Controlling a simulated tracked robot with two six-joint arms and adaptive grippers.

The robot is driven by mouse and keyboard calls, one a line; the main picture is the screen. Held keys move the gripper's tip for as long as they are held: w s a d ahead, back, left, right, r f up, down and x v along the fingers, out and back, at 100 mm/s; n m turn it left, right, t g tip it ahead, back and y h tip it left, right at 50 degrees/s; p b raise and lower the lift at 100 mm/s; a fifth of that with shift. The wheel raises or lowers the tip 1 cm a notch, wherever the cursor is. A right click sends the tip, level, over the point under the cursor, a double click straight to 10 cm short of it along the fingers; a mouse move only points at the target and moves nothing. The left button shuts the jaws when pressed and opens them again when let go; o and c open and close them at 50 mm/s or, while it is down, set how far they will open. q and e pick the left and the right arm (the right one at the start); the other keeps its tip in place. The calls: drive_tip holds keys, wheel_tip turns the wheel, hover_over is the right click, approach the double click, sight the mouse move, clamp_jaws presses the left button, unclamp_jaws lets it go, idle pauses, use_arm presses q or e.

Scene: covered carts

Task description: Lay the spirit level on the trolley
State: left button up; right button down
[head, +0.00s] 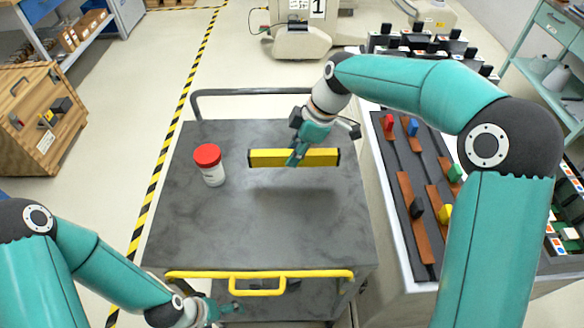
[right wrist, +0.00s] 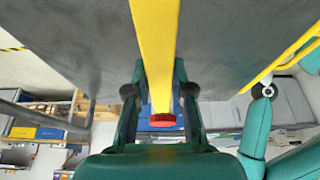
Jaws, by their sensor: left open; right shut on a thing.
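The spirit level (head: 318,157) is a yellow bar with black ends. My right gripper (head: 294,158) is shut on it near its middle. The level lies crosswise over the back half of the grey trolley top (head: 205,245), with a shadow on the surface in front of it, so it appears held above the top. In the right wrist view the yellow level (right wrist: 155,45) runs between the fingers of my right gripper (right wrist: 160,95). My left gripper (head: 222,309) is open and empty, low at the trolley's front, below the top.
A white jar with a red lid (head: 207,155) stands on the trolley's left side, left of the level. A yellow rail with a handle (head: 257,286) runs along the front edge. A bench with coloured blocks (head: 415,140) stands close on the right. The trolley's front half is clear.

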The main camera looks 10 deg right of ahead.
sight(294, 178)
drive_tip(key=shift+f, duration=2.75)
drive_tip(key=c, duration=1)
unclamp_jaws()
drive_tip(key=v, duration=1.2)
drive_tip(key=shift+s, duration=0.1)
